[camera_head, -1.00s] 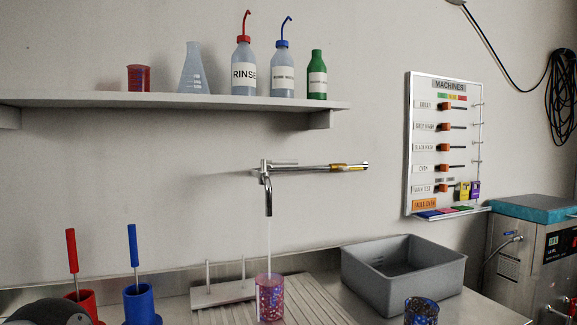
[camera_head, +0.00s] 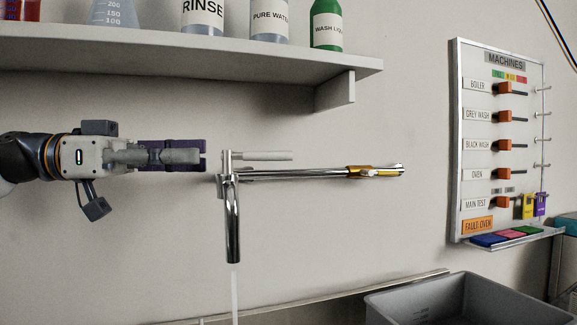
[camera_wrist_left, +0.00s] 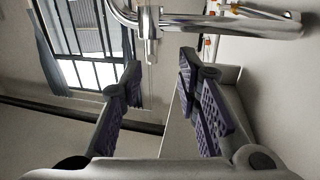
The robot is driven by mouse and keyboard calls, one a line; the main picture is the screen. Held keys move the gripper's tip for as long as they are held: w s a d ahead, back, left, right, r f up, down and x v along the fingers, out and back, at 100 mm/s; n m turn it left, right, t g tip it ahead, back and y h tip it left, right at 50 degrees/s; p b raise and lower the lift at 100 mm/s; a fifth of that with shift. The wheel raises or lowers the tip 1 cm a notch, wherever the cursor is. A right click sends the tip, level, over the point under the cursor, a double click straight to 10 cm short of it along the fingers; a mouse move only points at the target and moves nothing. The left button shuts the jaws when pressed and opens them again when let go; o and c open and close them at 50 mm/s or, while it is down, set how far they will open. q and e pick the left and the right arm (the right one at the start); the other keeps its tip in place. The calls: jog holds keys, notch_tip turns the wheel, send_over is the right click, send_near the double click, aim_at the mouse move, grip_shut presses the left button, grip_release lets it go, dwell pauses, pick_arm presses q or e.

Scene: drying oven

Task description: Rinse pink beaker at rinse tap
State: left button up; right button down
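The chrome rinse tap (camera_head: 233,205) is on the wall, with a thin stream of water (camera_head: 235,290) falling from its spout. Its small lever (camera_head: 262,156) points right. My left gripper (camera_head: 204,155) comes in from the left, level with the top of the tap and just left of it. In the left wrist view its fingers (camera_wrist_left: 160,85) are spread with nothing between them, and the tap (camera_wrist_left: 150,30) shows beyond the fingertips. I cannot tell whether they touch. The pink beaker is below the head view and not visible now. My right gripper is not in view.
A shelf (camera_head: 340,66) with labelled bottles hangs above my left arm. A grey basin (camera_head: 425,305) is at the lower right. A MACHINES switch board (camera_head: 500,140) hangs on the right wall. The wall between tap and board is clear.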

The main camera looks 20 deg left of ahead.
aim_at(269, 154)
pick_arm(q)
jog(key=x, duration=0.4)
jog(key=p+x, duration=0.1)
jog(key=x, duration=0.2)
jog(key=s+x, duration=0.1)
jog(key=x, duration=0.3)
jog(key=shift+d+r, duration=0.2)
jog(key=shift+d, duration=0.3)
jog(key=shift+w+f, duration=0.1)
jog(key=shift+c, duration=0.6)
grip_shut()
